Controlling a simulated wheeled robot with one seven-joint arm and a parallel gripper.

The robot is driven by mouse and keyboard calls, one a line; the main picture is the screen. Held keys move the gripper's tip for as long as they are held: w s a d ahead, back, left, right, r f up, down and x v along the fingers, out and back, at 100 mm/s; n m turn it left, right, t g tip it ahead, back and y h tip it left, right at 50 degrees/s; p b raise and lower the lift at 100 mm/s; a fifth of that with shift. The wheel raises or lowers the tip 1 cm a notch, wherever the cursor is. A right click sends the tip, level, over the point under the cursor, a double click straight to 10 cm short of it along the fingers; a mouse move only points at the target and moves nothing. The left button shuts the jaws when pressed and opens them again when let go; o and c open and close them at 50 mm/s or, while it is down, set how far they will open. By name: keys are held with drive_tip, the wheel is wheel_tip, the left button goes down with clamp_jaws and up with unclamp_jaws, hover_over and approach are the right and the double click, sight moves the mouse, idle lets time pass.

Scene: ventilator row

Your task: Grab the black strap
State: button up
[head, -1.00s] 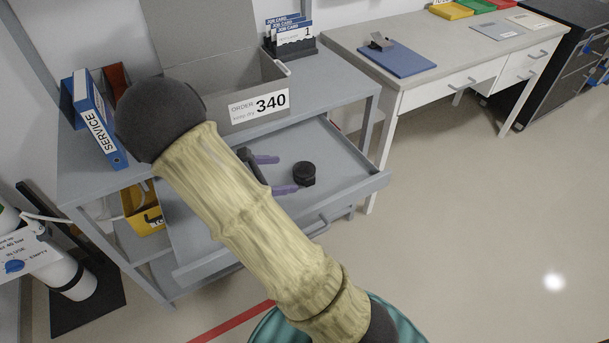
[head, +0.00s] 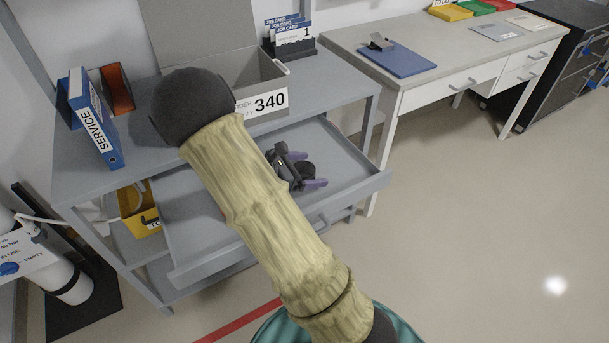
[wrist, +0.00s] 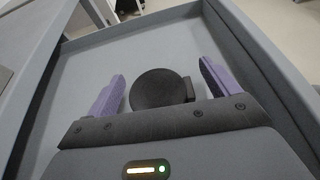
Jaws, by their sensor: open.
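The black strap (wrist: 158,88) is a dark, round, coiled piece lying in the open grey drawer (wrist: 190,55). In the head view the strap (head: 307,169) is partly hidden behind my gripper. My gripper (head: 315,168) is low in the drawer, with its purple fingers spread. In the wrist view my gripper (wrist: 162,90) is open, with one finger on each side of the strap and a gap between each finger and the strap. The strap's near edge is hidden by the gripper body.
The drawer's front wall (head: 345,195) and side walls surround my gripper. A grey box labelled ORDER 340 (head: 262,103) stands on the bench above. A blue SERVICE binder (head: 97,125) is at the left. A white desk (head: 440,75) stands at the right; open floor lies in front.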

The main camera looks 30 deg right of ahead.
drive_tip(key=shift+d+f, duration=0.35)
drive_tip(key=shift+d, duration=0.25)
drive_tip(key=c, duration=1.1)
